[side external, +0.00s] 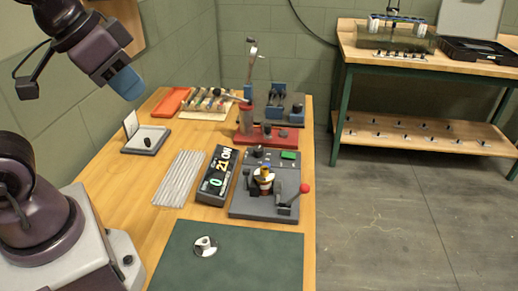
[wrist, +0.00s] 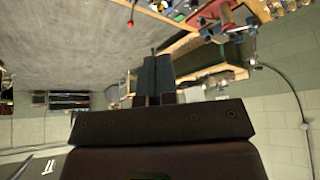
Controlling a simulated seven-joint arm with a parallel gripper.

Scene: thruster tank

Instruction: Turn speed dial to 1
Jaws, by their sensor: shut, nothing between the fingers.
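My gripper (side external: 127,84) is at the upper left in the side external view, raised well above the table and touching nothing. Its blue fingers show together in the wrist view (wrist: 155,78), shut and empty. I cannot tell for sure which control is the speed dial. A clear-walled tank (side external: 396,38) stands on the far bench, with a strip of small controls (side external: 393,54) at its front, too small to read. A black knob (side external: 148,142) sits on a grey plate on the near table, far below my gripper.
The near wooden table (side external: 140,190) holds a black box with a lit display (side external: 217,175), a grey machine with a red-knobbed lever (side external: 304,188), a red-based stand (side external: 268,135) and a green mat (side external: 240,255). Open floor (side external: 400,210) lies between table and far bench (side external: 350,50).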

